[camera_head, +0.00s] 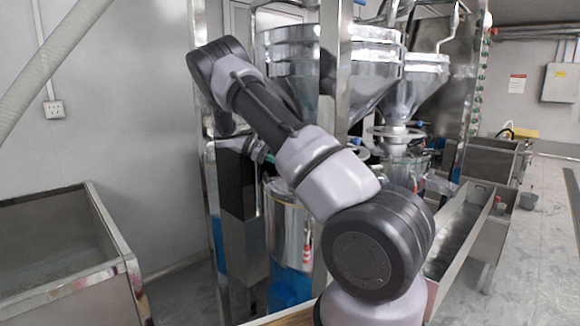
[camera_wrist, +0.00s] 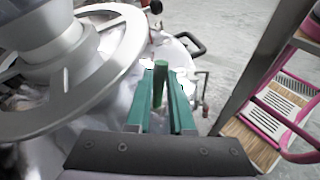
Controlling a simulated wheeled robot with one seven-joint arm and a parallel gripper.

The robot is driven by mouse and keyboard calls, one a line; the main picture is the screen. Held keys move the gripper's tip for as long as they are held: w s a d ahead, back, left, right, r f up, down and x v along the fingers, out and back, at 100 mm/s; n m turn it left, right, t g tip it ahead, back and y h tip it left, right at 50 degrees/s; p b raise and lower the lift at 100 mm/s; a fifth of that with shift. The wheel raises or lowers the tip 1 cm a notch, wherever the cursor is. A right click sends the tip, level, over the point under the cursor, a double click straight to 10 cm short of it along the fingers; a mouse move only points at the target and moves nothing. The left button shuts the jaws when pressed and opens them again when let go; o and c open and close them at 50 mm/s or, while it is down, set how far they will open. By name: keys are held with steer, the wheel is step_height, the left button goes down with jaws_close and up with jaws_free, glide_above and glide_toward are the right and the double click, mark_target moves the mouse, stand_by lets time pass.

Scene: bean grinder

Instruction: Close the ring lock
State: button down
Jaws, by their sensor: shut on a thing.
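In the wrist view my gripper (camera_wrist: 161,92) has two green fingers on either side of an upright dark green rod (camera_wrist: 160,78), and it is shut on this rod. The rod seems to be the handle of the ring lock; the rest of the lock is hard to make out. The metal grinder body (camera_wrist: 110,100) lies below and to the left of the fingers. In the head view the grinder's steel drum (camera_head: 287,215) stands partly behind my arm. A small teal patch shows left of my arm there, but I cannot tell whether it is my fingers.
A large handwheel (camera_wrist: 100,75) is close on the left in the wrist view. A black curved handle (camera_wrist: 190,43) lies beyond the fingers. A pink-edged step ladder (camera_wrist: 285,105) stands at right. In the head view a steel bin (camera_head: 110,240) is at left and a trough (camera_head: 460,230) at right.

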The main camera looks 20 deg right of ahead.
steer(key=shift+w+a+n+g+h, duration=0.2)
steer(key=shift+w+n+g+h, duration=0.15)
steer(key=shift+g, duration=0.25)
steer(key=c, duration=0.8)
jaws_free()
steer(key=shift+w, duration=0.1)
steer(key=v, duration=1)
steer(key=shift+w+a, duration=0.2)
steer(key=shift+a, duration=0.15)
